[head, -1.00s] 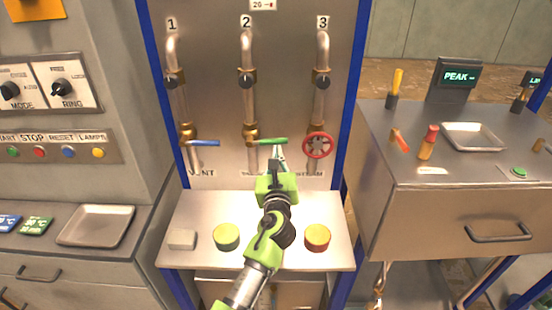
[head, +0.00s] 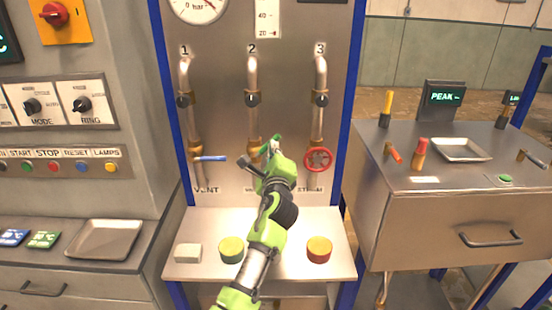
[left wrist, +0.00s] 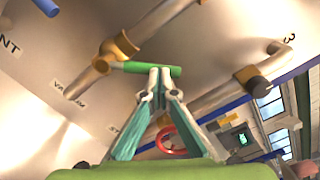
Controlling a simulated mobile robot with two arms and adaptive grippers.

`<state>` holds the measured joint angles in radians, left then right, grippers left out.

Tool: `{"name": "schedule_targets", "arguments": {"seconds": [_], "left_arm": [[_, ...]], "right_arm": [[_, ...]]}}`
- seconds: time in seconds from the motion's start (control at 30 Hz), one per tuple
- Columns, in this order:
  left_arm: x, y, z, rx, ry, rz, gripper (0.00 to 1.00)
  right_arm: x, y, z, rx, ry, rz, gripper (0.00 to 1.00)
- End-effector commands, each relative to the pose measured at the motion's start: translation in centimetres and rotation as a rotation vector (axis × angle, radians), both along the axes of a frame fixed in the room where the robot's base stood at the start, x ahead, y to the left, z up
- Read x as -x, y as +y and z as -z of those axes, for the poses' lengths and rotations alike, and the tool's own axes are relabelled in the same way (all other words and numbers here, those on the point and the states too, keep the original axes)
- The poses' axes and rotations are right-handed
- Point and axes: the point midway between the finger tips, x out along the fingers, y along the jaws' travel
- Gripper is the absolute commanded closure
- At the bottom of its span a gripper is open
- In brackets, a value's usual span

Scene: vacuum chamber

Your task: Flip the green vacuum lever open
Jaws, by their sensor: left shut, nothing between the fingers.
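The green lever (head: 276,140) is on the valve of the middle pipe, number 2. In the head view it slants up to the right and is partly hidden behind my gripper. In the left wrist view the lever (left wrist: 150,68) lies across the tips of my fingers, with the brass valve (left wrist: 118,47) at its left end. My left gripper (head: 268,152) is shut and empty. Its fingertips (left wrist: 160,70) meet the lever's lower side in the picture; I cannot tell whether they touch. My right gripper is not in view.
A blue lever (head: 210,158) on pipe 1 and a red handwheel (head: 318,160) on pipe 3 flank the green lever.

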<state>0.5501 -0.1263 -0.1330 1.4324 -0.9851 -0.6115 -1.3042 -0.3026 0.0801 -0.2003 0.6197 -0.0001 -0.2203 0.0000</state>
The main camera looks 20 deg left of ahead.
Motion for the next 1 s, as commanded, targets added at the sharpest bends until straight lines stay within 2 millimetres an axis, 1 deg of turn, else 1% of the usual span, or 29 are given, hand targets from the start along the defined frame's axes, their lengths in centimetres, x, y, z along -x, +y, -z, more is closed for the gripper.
{"name": "schedule_targets", "arguments": {"seconds": [0.03, 0.2, 0.37, 1.0], "left_arm": [[0.1, 0.3, -0.5, 0.043, -0.013, -0.002, 1.0], [0.3, 1.3, -1.2, 0.194, -0.056, -0.001, 1.0], [0.5, 1.8, -1.5, 0.275, -0.079, -0.001, 1.0], [0.5, 2.0, -1.5, 0.282, -0.081, -0.002, 1.0]], "right_arm": [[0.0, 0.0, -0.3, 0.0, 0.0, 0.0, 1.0], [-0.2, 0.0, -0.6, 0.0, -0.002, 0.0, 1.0], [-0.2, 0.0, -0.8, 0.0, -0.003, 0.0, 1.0], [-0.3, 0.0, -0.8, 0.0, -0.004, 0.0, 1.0]]}}
